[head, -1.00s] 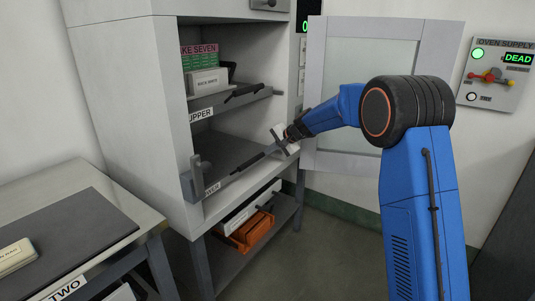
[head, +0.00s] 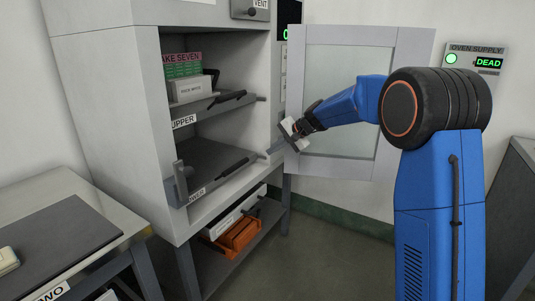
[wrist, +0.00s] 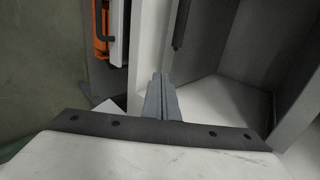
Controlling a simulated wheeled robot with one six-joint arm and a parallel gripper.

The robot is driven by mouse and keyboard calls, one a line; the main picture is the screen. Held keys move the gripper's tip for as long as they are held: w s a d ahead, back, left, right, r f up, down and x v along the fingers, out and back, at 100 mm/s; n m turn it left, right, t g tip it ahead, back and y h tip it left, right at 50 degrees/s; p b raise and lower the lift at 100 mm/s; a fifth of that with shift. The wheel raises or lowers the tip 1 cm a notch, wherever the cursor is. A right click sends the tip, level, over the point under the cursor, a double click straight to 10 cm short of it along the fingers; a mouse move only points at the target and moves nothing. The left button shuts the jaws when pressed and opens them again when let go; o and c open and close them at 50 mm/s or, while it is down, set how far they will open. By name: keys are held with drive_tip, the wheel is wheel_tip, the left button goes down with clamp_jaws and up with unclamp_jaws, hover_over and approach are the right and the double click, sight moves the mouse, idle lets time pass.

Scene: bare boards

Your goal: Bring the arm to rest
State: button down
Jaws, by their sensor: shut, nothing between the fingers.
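My gripper (head: 277,148) is at the front right of the open oven cabinet (head: 110,110), close to its right front edge and the hinge side of the open door. Its fingers (wrist: 161,98) are together and hold nothing in the wrist view. My blue arm reaches in from the right of the head view, in front of the open glass-panelled door (head: 410,60). Whether the gripper touches the cabinet edge cannot be told.
The upper shelf (head: 215,105) carries a white box (head: 190,90); the lower shelf (head: 210,165) looks empty. An orange tray (head: 238,236) sits below, also in the wrist view (wrist: 101,25). A bench (head: 115,205) stands left. A supply panel (head: 475,60) reads DEAD. Floor is clear in front.

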drive_tip(key=s+d+r+n+h, duration=0.1)
drive_tip(key=s+d+r, duration=0.15)
drive_tip(key=s, duration=0.75)
drive_tip(key=s+d+r+n+h, duration=0.15)
drive_tip(key=s+d, duration=0.25)
drive_tip(key=s, duration=0.6)
drive_tip(key=s+d+r+n+h, duration=0.1)
drive_tip(key=s+d+n, duration=0.15)
drive_tip(key=s, duration=0.75)
drive_tip(key=s+d+f+h, duration=0.1)
drive_tip(key=s+d+f, duration=0.2)
drive_tip(key=s, duration=0.6)
drive_tip(key=s+d+f+n+h, duration=0.1)
drive_tip(key=s+d+f, duration=0.2)
drive_tip(key=s, duration=0.6)
drive_tip(key=s+d+f+n+h, duration=0.1)
drive_tip(key=s+d, duration=0.4)
drive_tip(key=s, duration=0.5)
wheel_tip(320, 180, down, 2)
drive_tip(key=shift+f+g+h, duration=0.1)
drive_tip(key=shift+g+h, duration=0.3)
drive_tip(key=shift+h, duration=0.15)
drive_tip(key=shift+s, duration=0.1)
